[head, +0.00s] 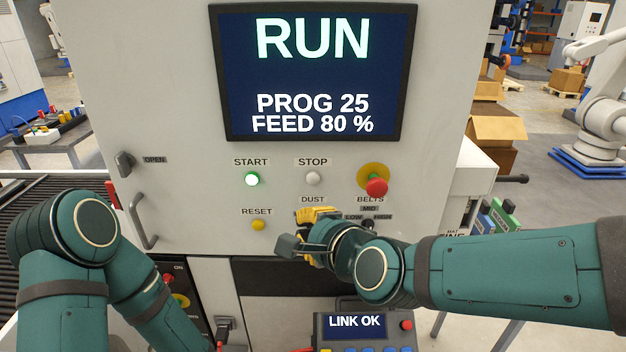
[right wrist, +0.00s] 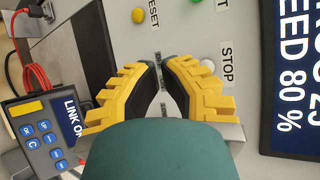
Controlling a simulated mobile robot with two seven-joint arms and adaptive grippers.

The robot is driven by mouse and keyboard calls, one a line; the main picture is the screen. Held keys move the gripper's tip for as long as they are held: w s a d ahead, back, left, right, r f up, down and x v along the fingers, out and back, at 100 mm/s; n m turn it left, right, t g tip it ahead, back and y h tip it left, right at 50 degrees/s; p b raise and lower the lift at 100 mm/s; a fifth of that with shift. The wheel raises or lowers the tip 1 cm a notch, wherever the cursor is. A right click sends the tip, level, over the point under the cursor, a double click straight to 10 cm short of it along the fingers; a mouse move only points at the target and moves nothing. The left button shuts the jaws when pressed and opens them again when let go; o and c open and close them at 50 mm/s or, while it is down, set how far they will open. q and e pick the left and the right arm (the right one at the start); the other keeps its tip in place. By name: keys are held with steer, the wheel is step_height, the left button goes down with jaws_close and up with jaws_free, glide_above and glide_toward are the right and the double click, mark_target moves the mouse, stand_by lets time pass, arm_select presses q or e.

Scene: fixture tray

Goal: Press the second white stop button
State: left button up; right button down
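A white button (head: 313,178) sits under the STOP label on the machine's front panel. In the right wrist view this white button (right wrist: 207,66) shows beside the right finger, partly covered. A DUST label is below it in the head view; the panel just under that label is hidden by my right gripper. My right gripper (head: 318,213) is in front of the panel below the STOP button. My left gripper is not in view.
A lit green START button (head: 252,180), a yellow RESET button (head: 258,225) and a red mushroom button (head: 377,187) surround the area. The screen (head: 315,72) above reads RUN. A pendant (head: 365,332) reading LINK OK is below. A door handle (head: 143,222) sticks out at left.

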mark_target(313, 179)
steer(key=w+b, duration=0.3)
steer(key=w, duration=0.5)
steer(key=shift+w+b, duration=0.3)
steer(key=shift+w, duration=0.1)
steer(key=c, duration=1.7)
jaws_free()
jaws_close()
steer(key=shift+w+b, duration=0.3)
steer(key=shift+w, duration=0.15)
